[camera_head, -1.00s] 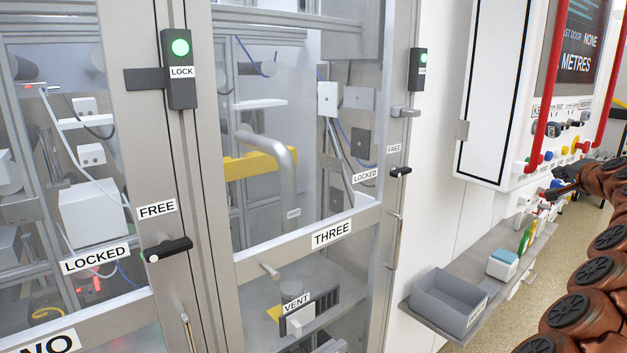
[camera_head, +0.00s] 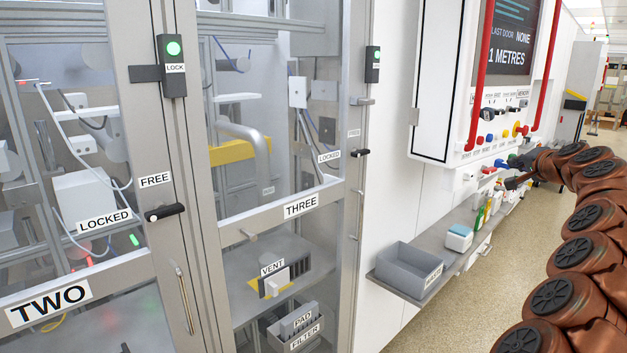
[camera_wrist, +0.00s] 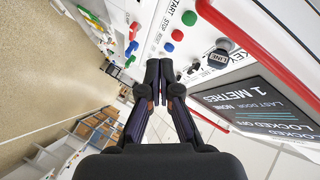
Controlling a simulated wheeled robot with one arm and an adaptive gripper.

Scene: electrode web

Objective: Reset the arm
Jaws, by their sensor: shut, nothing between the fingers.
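My gripper (camera_wrist: 158,88) shows in the wrist view with its two dark fingers together and nothing between them. Its tips are over the white control panel (camera_wrist: 210,50) with coloured buttons; I cannot tell whether they touch it. In the head view my brown jointed arm (camera_head: 590,225) runs along the right side, and its far end is near the lower edge of the panel (camera_head: 485,140). The gripper itself is small and dark there, near the coloured knobs.
Door TWO (camera_head: 50,303) and door THREE (camera_head: 300,207) are closed at the left, with green lock lights. A grey shelf (camera_head: 450,250) below the panel carries a grey bin (camera_head: 408,270) and small items. Red rails (camera_head: 482,75) flank the screen (camera_head: 507,40). Speckled floor is open at right.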

